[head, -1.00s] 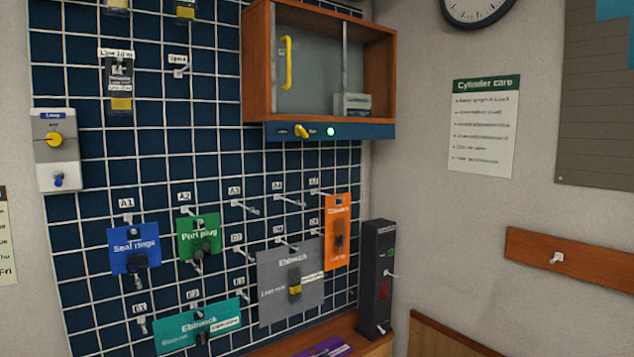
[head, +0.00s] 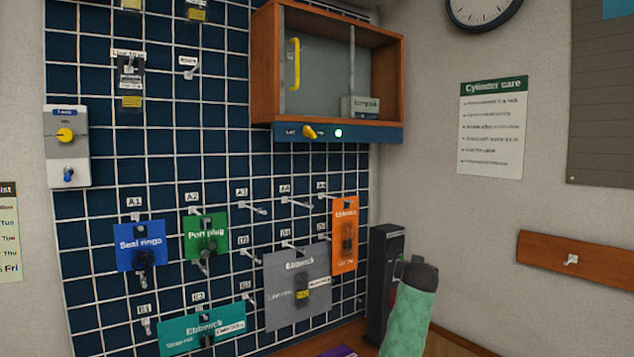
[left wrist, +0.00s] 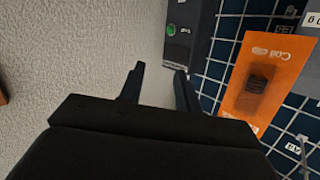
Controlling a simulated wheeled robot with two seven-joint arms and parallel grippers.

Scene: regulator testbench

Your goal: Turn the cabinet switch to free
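The cabinet switch is a yellow knob (head: 309,132) on the blue strip (head: 365,133) under the wooden cabinet (head: 262,70), in the head view. It sits tilted to the upper left between two small labels too blurred to read surely. A green lamp (head: 338,133) is lit to its right. My left gripper (left wrist: 160,70) is open and empty in the left wrist view, with the black upright box (left wrist: 190,28) and orange card (left wrist: 262,85) beyond it. The switch is not in that view. My right gripper does not show.
A green quilted piece (head: 410,312) with a dark end, apparently part of my arm, covers part of the black box (head: 383,262) in the head view. Hooks and hanging cards, including a grey one (head: 280,310), stick out from the grid below the cabinet.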

